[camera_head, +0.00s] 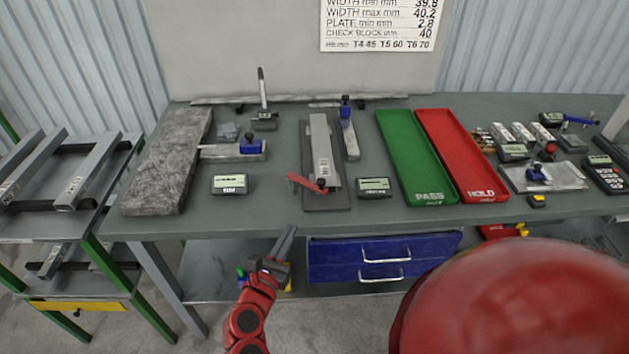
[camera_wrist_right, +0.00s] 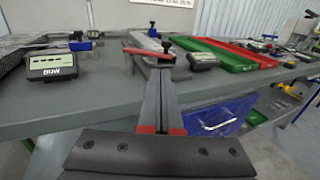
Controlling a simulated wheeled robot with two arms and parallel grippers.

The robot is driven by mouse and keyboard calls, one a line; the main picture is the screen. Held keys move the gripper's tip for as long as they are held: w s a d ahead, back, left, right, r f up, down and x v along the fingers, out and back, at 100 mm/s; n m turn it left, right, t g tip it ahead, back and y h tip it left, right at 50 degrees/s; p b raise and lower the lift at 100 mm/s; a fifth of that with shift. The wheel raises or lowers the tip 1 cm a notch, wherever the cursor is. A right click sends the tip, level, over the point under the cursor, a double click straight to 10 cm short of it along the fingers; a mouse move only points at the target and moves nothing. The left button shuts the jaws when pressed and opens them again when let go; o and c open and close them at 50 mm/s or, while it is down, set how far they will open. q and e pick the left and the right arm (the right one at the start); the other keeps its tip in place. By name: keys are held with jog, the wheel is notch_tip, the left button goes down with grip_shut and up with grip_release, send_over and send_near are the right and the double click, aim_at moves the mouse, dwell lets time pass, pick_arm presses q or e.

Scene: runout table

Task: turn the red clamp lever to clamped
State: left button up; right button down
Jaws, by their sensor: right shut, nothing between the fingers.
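The red clamp lever (camera_head: 303,182) sits at the front end of a grey fixture (camera_head: 338,188) on the bench. Its arm points left from a dark knob (camera_head: 321,183) at its pivot. In the right wrist view the red lever (camera_wrist_right: 143,51) lies across, just beyond the fingertips. My right gripper (camera_head: 291,230) is shut and empty, in front of the bench edge and below the lever in the picture, apart from it. Its closed fingers (camera_wrist_right: 160,72) point at the fixture in the right wrist view. My left gripper is not in view.
Small displays stand left (camera_head: 231,184) and right (camera_head: 374,187) of the fixture. A granite block (camera_head: 168,165) lies at left. Green PASS (camera_head: 428,190) and red HOLD (camera_head: 480,188) trays lie at right. Blue drawers (camera_head: 335,262) are below the bench top. Bare bench lies left of the lever.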

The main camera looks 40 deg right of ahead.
jog(key=p, duration=0.3)
send_near(319, 185)
jog(key=shift+g, duration=0.4)
jog(key=x, duration=0.5)
jog(key=shift+w+r, duration=0.2)
jog(key=shift+x, duration=0.8)
